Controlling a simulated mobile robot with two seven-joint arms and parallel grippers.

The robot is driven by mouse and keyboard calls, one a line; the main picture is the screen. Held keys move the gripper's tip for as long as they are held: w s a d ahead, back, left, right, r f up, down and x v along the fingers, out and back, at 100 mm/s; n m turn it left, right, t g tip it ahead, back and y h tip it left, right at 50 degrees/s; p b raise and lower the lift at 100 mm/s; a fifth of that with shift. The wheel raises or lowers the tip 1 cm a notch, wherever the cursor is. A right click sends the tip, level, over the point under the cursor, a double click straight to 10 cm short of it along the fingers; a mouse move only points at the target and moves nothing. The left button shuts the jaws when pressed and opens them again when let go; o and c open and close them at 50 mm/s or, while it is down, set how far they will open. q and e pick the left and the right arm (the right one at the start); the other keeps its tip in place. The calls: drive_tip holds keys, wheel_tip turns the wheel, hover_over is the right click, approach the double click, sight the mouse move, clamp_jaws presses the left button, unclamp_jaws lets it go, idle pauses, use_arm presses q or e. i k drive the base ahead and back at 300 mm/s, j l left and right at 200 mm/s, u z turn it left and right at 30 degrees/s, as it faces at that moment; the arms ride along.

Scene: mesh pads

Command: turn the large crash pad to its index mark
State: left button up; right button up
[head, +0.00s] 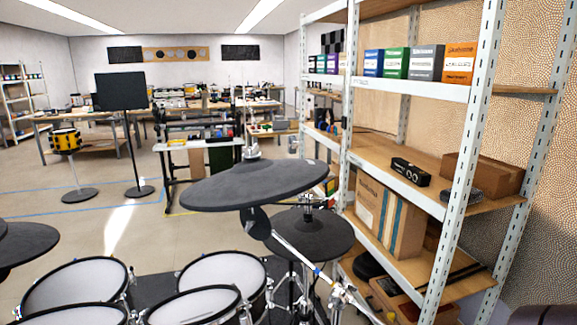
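The large crash pad (225,191) is a dark grey disc, seen nearly edge-on and slightly tilted, in the middle of the head view. A small grey fitting (252,152) stands up at its top middle. A dark mount (256,222) shows below it, joined to a slanting chrome stand arm (300,254). I cannot make out an index mark on the pad. Neither of my grippers can be seen in the head view.
A smaller dark pad (325,238) sits lower, behind and right of the crash pad. Another pad (22,245) is at the left edge. White mesh drum pads (75,285) fill the lower front. A metal shelf rack (462,180) with boxes stands close on the right.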

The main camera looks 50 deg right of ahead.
sight(264, 182)
drive_tip(key=z, duration=1.6)
drive_tip(key=l+u, duration=0.1)
drive_tip(key=u, duration=1.35)
drive_tip(key=k+l+u, duration=0.1)
drive_tip(key=k+l, duration=0.25)
drive_tip(key=l, duration=0.15)
drive_tip(key=k+l, duration=0.35)
drive_tip(key=i+l, duration=0.1)
drive_tip(key=i, duration=0.4)
drive_tip(key=u, duration=0.05)
